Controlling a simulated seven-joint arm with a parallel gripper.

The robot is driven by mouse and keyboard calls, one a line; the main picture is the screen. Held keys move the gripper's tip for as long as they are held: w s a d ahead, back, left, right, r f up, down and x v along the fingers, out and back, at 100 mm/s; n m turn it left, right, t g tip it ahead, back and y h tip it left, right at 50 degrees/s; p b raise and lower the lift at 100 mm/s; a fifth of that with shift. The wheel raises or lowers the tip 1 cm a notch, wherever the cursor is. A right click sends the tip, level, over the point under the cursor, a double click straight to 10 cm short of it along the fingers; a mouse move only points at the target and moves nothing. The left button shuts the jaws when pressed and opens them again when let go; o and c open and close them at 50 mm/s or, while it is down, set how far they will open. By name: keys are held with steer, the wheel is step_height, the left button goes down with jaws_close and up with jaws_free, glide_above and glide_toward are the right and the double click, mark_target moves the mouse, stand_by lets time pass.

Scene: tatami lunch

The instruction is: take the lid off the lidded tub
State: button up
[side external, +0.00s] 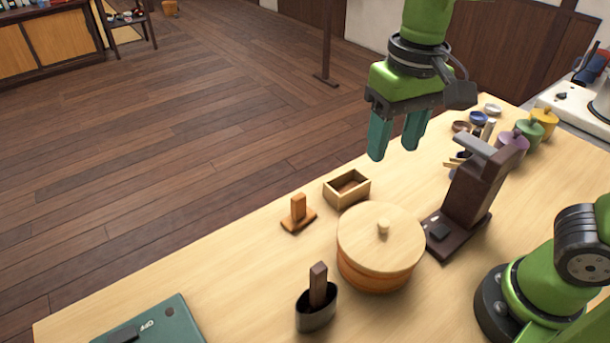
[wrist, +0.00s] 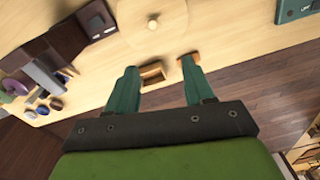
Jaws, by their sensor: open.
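The lidded tub (side external: 372,276) is a round wooden tub standing on the table. Its pale flat lid (side external: 350,236) is on it, with a small round knob (side external: 383,227) in the middle. In the wrist view the lid (wrist: 178,38) shows at the top, with its knob (wrist: 152,24). My gripper (side external: 397,150) is open and empty, with teal fingers pointing down. It is in the air above the table's far side, well clear of the lid. In the wrist view the fingers (wrist: 160,90) are spread apart, and the tub lies beyond their tips.
A small open wooden box (side external: 347,188) and an orange-brown block with an upright handle (side external: 298,214) stand behind the tub. A dark stand (side external: 470,195) is close on its right, a dark oval holder (side external: 316,312) in front. A green panel (side external: 150,323) lies front left. Lidded pots (side external: 543,121) stand far right.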

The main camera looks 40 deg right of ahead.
glide_above(384, 222)
steer(key=shift+m, duration=0.4)
step_height(384, 222, down, 11)
steer(key=shift+w+a+r, duration=0.1)
steer(key=shift+w+r, duration=0.05)
steer(key=shift+r, duration=0.05)
steer(key=shift+f, duration=2.85)
jaws_close()
